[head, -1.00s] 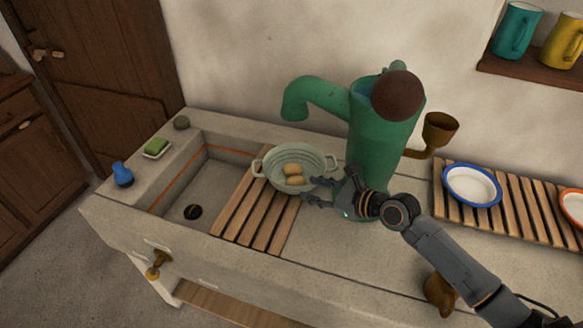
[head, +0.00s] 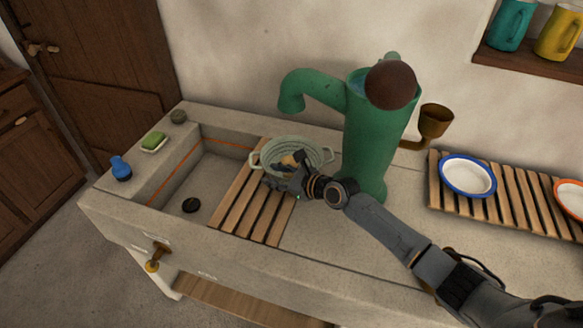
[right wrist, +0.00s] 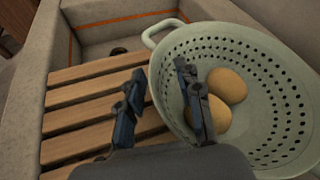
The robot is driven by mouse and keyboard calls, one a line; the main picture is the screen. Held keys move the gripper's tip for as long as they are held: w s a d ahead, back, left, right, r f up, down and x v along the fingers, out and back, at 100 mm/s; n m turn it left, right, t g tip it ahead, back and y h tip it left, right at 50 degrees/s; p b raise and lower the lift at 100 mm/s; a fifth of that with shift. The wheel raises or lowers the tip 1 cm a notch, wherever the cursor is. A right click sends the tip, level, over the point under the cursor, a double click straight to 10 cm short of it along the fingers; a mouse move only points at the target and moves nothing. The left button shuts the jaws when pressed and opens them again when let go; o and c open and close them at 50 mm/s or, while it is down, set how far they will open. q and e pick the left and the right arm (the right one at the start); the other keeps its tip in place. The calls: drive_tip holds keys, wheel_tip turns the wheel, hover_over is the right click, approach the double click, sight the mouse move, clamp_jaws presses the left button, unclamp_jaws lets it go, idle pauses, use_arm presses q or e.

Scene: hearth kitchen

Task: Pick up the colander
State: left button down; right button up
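The pale green colander (head: 312,147) stands on the wooden slatted rack beside the sink basin, with a looped handle at each side. It holds two tan, oval, potato-like things (right wrist: 227,86). My right gripper (head: 282,176) is at the colander's near left rim, covering part of it in the head view. In the right wrist view the fingers (right wrist: 158,92) are apart, one outside the colander wall and one inside, near the tan things. The colander (right wrist: 272,75) rim passes between them; contact cannot be told. My left gripper is not in view.
The tall green pump (head: 372,140) stands close right of the colander, its spout overhead. The sink basin (head: 205,180) lies left of the slatted rack (head: 243,213). A blue-rimmed bowl (head: 468,177) rests on another rack at right. The counter in front is bare.

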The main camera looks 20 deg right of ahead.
drive_tip(key=shift+s, duration=0.1)
clamp_jaws()
drive_tip(key=shift+r, duration=0.15)
drive_tip(key=shift+r, duration=0.15)
